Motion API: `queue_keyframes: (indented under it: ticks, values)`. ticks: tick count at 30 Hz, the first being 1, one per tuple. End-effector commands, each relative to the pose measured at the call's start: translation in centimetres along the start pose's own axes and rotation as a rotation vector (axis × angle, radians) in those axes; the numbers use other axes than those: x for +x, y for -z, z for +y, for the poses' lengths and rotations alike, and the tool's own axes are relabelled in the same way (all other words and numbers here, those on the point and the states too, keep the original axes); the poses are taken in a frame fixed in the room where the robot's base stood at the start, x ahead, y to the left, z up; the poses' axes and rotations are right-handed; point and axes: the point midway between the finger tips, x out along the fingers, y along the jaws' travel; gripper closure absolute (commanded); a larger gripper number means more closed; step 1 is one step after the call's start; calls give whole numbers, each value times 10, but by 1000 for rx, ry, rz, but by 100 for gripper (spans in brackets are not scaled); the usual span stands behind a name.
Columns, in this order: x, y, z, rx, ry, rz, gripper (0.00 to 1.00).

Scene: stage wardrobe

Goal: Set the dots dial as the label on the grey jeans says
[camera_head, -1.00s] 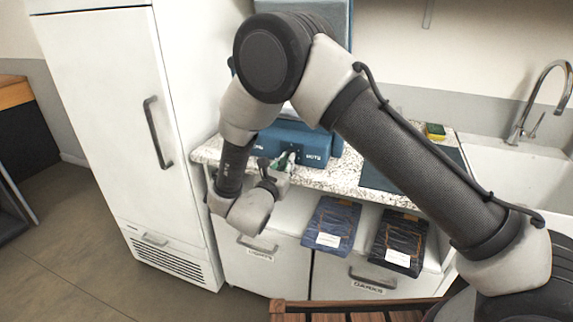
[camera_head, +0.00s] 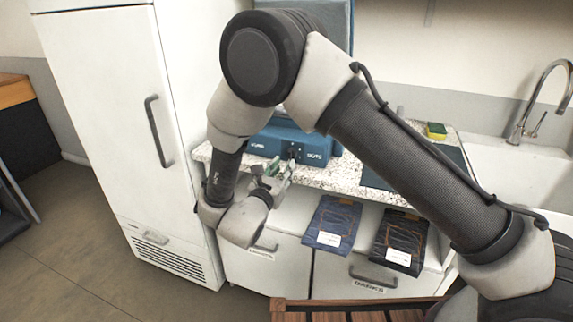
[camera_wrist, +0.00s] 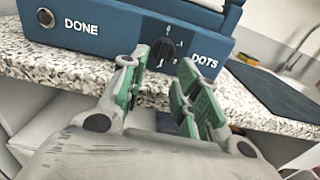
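The blue machine (camera_head: 330,148) stands on the speckled counter, its front marked DONE and DOTS. The black dots dial (camera_wrist: 162,52) is left of the DOTS word in the wrist view, with small marks around it; it also shows in the head view (camera_head: 293,152). My gripper (camera_wrist: 164,92) is open and empty, its green-padded fingers apart just in front of and below the dial, not visibly touching it. Dark grey jeans (camera_head: 400,236) hang at the right of the cabinet front, with a white label (camera_head: 398,256) too small to read.
Blue jeans (camera_head: 334,222) with a white label hang left of the grey pair. A round silver button (camera_wrist: 46,18) is beside DONE. A dark mat (camera_wrist: 275,88) lies right of the machine. A white fridge (camera_head: 110,120) stands left, a sink (camera_head: 510,165) right.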

Motion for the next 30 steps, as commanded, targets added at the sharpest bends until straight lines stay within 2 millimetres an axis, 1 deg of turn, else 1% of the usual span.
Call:
queue_keyframes:
  ticks: [1,6,9,12,16,25,28,29,30]
  values:
    - [-13,0,1,-1,-4,0,69]
    - [-50,0,1,-2,-4,0,69]
    - [-66,0,0,-1,-2,0,69]
    - [-76,0,0,-1,-1,0,69]
    - [-81,0,0,-1,0,0,69]
    - [-81,0,0,-11,1,0,69]
    - [-81,4,1,-98,-4,13,69]
    - [-82,9,2,-148,-13,34,69]
    - [-82,19,8,-234,-42,75,69]
